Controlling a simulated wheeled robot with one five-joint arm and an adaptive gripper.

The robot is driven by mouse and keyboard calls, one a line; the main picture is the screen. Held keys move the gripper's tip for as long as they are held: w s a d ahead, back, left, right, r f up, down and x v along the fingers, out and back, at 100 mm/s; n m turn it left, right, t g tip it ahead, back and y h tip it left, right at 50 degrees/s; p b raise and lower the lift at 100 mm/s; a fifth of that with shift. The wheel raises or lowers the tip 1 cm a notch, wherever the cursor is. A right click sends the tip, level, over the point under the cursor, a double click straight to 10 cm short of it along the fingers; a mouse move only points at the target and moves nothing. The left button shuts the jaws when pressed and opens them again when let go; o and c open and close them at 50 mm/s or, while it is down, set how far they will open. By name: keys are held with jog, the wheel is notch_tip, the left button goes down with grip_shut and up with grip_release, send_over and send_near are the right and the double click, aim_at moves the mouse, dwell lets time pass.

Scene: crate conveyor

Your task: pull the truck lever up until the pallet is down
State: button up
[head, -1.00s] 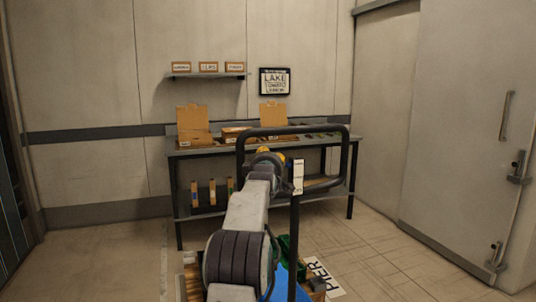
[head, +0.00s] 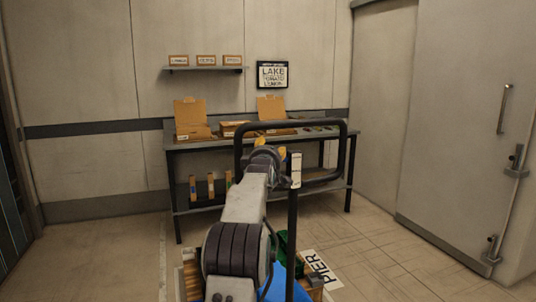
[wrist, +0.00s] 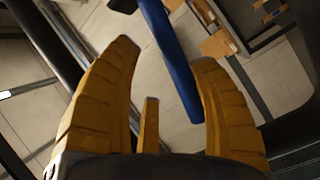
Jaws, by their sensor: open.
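The truck's black loop handle (head: 344,152) stands upright in front of me in the head view. In the wrist view my gripper (wrist: 168,75) is open, with yellow fingers. A blue bar (wrist: 172,55), which looks like the lever, runs between the fingers, nearer the right one; I cannot tell whether they touch. In the head view the lever is hidden. Low down, the truck's blue part (head: 299,292) and the wooden pallet (head: 316,288) show partly behind my arm.
A bench (head: 188,146) with cardboard boxes stands against the back wall beyond the truck. A green crate (head: 283,247) sits low behind my arm. A floor sign reading PIER (head: 322,270) lies to the right. The floor at right is clear up to the grey door (head: 455,140).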

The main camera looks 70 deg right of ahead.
jog(key=shift+a+r, duration=0.1)
jog(key=shift+r, duration=0.05)
jog(key=v, duration=1.1)
jog(key=shift+a, duration=0.35)
jog(key=shift+s, duration=0.1)
dwell(0.5)
